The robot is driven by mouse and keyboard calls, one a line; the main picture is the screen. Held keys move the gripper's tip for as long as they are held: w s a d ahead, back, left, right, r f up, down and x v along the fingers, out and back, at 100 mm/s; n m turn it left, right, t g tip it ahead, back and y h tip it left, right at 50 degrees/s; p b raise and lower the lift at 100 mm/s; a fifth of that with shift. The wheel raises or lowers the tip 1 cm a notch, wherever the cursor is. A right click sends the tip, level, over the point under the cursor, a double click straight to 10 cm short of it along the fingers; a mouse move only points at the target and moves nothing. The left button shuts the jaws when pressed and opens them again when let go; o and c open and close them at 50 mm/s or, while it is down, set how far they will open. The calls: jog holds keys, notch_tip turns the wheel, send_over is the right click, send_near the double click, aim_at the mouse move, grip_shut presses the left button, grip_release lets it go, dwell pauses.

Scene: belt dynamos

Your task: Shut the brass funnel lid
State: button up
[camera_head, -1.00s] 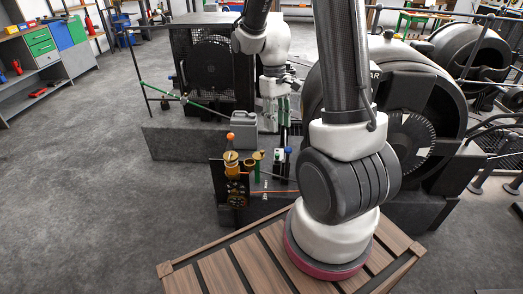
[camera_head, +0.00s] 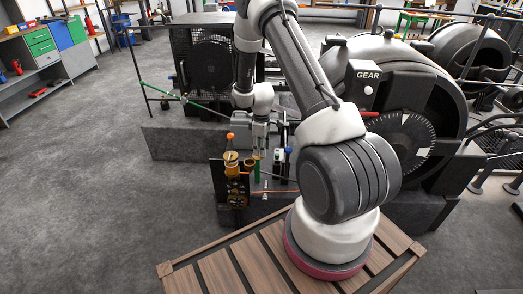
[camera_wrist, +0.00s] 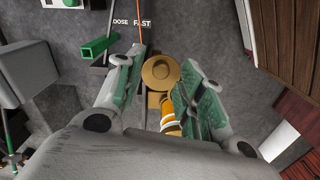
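The brass funnel (camera_head: 231,159) stands upright on a dark panel in the head view. An orange ball (camera_head: 230,136) shows just above it. In the wrist view a round brass piece with a raised inner disc (camera_wrist: 160,72) lies between and just beyond my fingertips. An orange cylinder with a pale band (camera_wrist: 170,118) shows nearer, partly behind the right finger. I cannot tell for certain which brass part is the lid, or its angle. My gripper (camera_wrist: 160,82) is open and empty, fingers pointing down; in the head view my gripper (camera_head: 261,150) is just right of the funnel.
The large gear housing (camera_head: 375,75) stands right of the arm. Open grey floor (camera_head: 110,190) lies left of the funnel.

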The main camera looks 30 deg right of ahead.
jog(key=shift+f, duration=0.65)
jog(key=shift+c, duration=0.2)
grip_shut()
